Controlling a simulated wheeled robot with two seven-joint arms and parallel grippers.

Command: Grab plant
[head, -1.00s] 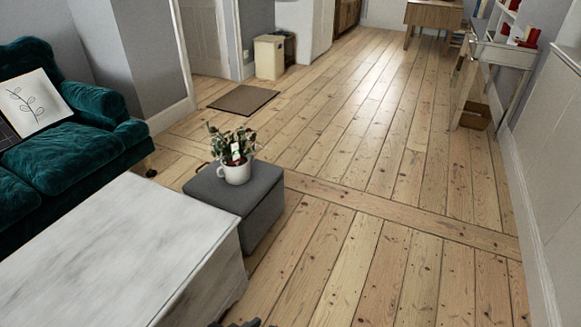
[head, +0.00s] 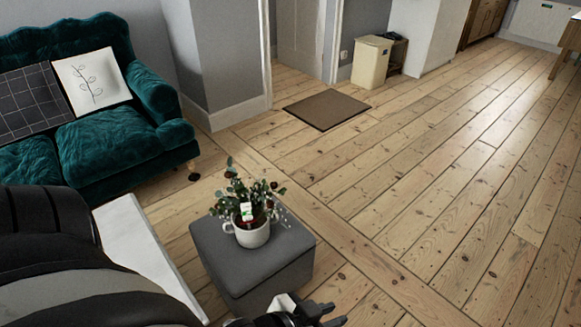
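The plant (head: 250,205) has green leaves and a small white tag, and stands upright in a white pot (head: 252,234). The pot rests on a grey cube ottoman (head: 268,272) in the lower middle of the head view. My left arm comes in from the lower left. My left gripper (head: 325,314) is at the bottom edge, in front of and below the ottoman top, apart from the plant. Its dark fingers show a gap between them, with nothing seen in it. My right gripper is not in view.
A white table (head: 150,250) lies at the lower left, partly hidden by my arm. A green velvet sofa (head: 110,140) stands behind it. A doormat (head: 326,109) and a cream bin (head: 371,62) are farther back. The floor right of the ottoman is clear.

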